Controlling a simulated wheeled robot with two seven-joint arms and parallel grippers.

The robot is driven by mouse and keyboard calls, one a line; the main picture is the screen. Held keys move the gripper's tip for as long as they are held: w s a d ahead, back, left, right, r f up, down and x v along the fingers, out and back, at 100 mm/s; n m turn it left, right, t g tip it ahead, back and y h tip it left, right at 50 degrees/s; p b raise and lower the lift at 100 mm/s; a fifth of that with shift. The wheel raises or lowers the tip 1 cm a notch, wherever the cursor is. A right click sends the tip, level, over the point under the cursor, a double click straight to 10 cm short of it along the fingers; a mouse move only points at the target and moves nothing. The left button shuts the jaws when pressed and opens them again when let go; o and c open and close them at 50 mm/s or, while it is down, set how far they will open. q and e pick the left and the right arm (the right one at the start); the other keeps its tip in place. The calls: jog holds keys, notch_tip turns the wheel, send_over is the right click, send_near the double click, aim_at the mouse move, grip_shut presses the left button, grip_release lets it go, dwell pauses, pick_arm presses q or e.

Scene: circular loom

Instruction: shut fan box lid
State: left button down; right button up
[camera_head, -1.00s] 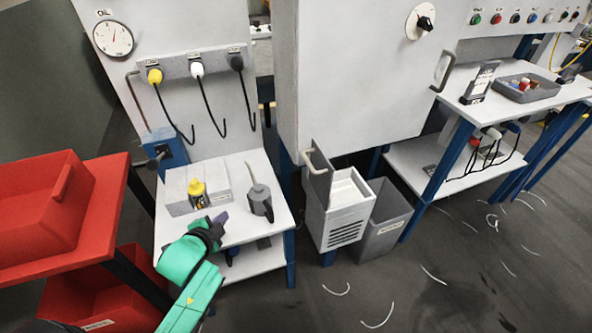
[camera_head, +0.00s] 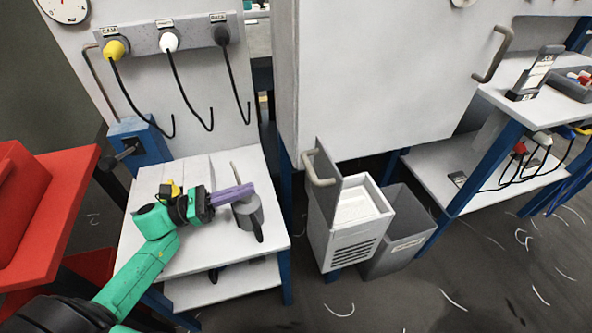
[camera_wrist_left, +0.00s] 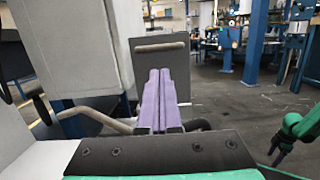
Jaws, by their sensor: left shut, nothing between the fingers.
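The fan box (camera_head: 350,240) is a light grey box with slots in its front, below the large cabinet. Its lid (camera_head: 326,205) is a grey panel standing upright at the box's left side, so the box top is open. A curved handle (camera_head: 318,170) is on the lid. The lid (camera_wrist_left: 178,82) and its handle (camera_wrist_left: 160,46) also show in the left wrist view, beyond the fingers. My left gripper (camera_head: 248,191) has purple fingers, shut and empty, above the small white table, left of the lid and apart from it.
A grey oil can (camera_head: 247,212) stands on the white table (camera_head: 200,262) close to my left gripper. A grey bin (camera_head: 400,245) is right of the fan box. A red table (camera_head: 60,225) is at the left. Dark floor with pale scraps is open in front.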

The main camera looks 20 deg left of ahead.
pick_arm(q)
jog(key=p+x, duration=0.2)
jog(key=x, duration=1)
pick_arm(e)
jog(key=shift+s+r, duration=1.1)
jog(key=shift+r, duration=0.1)
pick_arm(q)
jog(key=shift+w+f, duration=0.1)
jog(key=shift+w, duration=0.05)
